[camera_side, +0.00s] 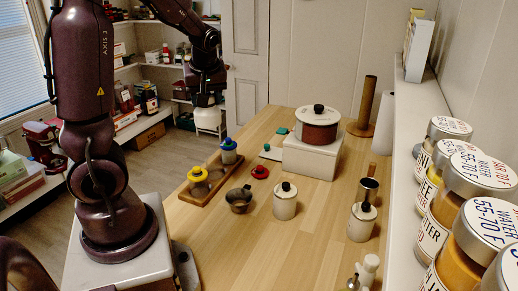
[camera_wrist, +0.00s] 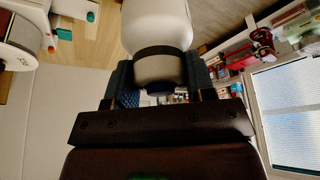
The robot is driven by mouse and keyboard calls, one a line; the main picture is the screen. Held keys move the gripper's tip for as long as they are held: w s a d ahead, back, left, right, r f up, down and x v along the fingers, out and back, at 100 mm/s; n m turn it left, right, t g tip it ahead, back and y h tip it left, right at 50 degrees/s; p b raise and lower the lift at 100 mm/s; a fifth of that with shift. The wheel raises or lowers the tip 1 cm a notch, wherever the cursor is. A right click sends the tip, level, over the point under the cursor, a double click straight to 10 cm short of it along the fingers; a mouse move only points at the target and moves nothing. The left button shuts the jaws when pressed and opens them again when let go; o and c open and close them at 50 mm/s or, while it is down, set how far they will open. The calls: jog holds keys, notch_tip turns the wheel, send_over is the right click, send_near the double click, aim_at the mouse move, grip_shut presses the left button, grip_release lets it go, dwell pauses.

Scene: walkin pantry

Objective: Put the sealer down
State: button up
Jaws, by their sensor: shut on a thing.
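My gripper (camera_side: 205,97) is at the upper middle of the side view, raised beyond the table's far left edge. It is shut on a white, rounded thing that I take to be the sealer (camera_side: 208,118), which hangs below it. In the wrist view, the sealer (camera_wrist: 158,28) has a white body, a dark band and a greyish part with a dark end between the fingers of my gripper (camera_wrist: 160,82). The sealer is clear of the wooden table (camera_side: 240,235). Its far end is cut off in the wrist view.
Bare wood shows at front and far left.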

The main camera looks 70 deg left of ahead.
jog(key=w+d+f+m, duration=0.1)
jog(key=w+d+f, duration=0.4)
jog(key=d, duration=0.2)
jog(key=w+d+f+m, duration=0.1)
jog(key=w+d+f, duration=0.3)
jog(key=d, duration=0.3)
jog(key=shift+n, duration=0.4)
jog(key=shift+w+a+f, duration=0.95)
jog(key=shift+w+f, duration=1.2)
jog(key=shift+w, duration=0.05)
jog(key=shift+w+a+f, duration=0.95)
jog(key=shift+w+f, duration=1.2)
jog(key=shift+f, duration=0.05)
jog(key=shift+w+a+f, duration=0.95)
jog(key=shift+w+f, duration=1.2)
jog(key=shift+w, duration=0.05)
jog(key=o, duration=1.1)
jog(key=shift+f, duration=0.15)
